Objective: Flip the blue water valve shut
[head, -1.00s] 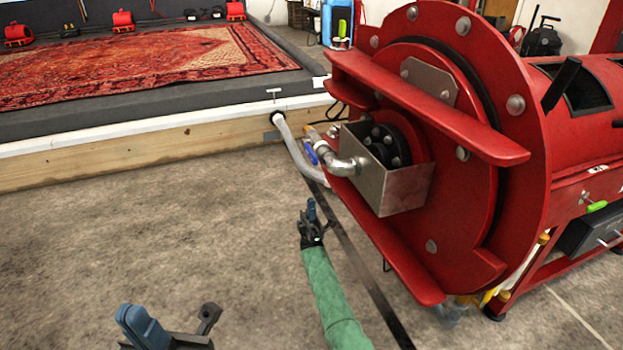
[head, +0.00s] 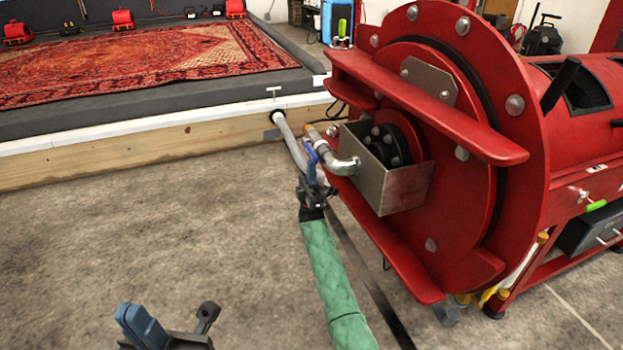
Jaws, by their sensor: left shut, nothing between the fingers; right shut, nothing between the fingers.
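The blue water valve handle (head: 311,151) sits on the metal pipe fitting between the grey hose and the red machine's steel box. My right gripper (head: 309,172), on the green-sleeved arm, is shut and empty, its tips just below the handle. Handle and fingertips are both blue and overlap in the picture, so I cannot tell whether they touch. My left gripper (head: 132,316) is shut and empty at the bottom left, over the floor and far from the valve.
The red machine (head: 430,200) with its flange and ledges fills the right. The grey hose (head: 289,142) runs to a hole in the wooden platform edge (head: 130,160). A patterned rug (head: 150,62) lies on the platform. The concrete floor at left is clear.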

